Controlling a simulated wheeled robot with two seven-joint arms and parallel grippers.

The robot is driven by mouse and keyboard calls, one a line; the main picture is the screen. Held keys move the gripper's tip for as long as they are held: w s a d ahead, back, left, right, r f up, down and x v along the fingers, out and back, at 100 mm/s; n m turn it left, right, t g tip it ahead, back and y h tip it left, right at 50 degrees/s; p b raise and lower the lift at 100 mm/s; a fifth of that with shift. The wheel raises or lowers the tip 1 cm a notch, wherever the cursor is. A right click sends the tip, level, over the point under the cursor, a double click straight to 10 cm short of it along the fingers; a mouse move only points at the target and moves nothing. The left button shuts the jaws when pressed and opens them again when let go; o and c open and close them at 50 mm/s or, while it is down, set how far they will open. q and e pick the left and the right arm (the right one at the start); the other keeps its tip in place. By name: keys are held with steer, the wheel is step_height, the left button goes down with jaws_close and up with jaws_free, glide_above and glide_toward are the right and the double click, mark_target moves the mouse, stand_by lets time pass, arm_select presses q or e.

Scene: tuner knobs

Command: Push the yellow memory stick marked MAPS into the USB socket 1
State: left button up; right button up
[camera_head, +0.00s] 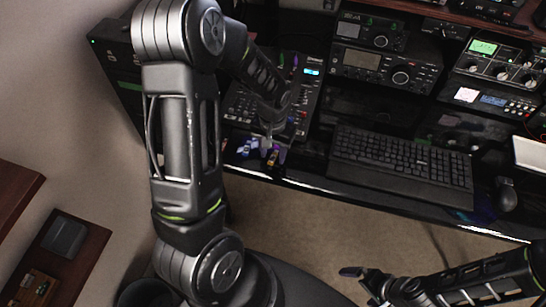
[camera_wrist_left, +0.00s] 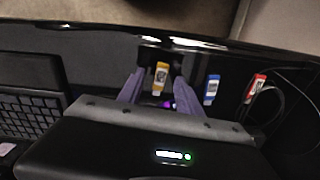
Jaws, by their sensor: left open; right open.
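The yellow memory stick (camera_wrist_left: 161,76) lies on the dark desk near its front edge, in the left wrist view. A yellow spot of it also shows in the head view (camera_head: 272,158). Its marking is too small to read. My left gripper (camera_wrist_left: 158,90) is open, its purple fingers pointing toward the desk on either side of the yellow stick. I cannot tell whether they touch it. In the head view this gripper (camera_head: 274,152) is at the desk's front edge. My right gripper (camera_head: 372,282) is open at the bottom, away from the desk. I cannot make out USB socket 1.
A blue stick (camera_wrist_left: 211,89) and a red stick (camera_wrist_left: 256,86) with a dark cable beside it lie right of the yellow one in the wrist view. A mixer (camera_head: 305,88) stands behind my left gripper. A keyboard (camera_head: 400,165) and mouse (camera_head: 506,194) are to the right.

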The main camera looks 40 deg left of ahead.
arm_select(q)
steer(key=shift+f, duration=0.1)
steer(key=shift+c, duration=0.3)
jaws_close()
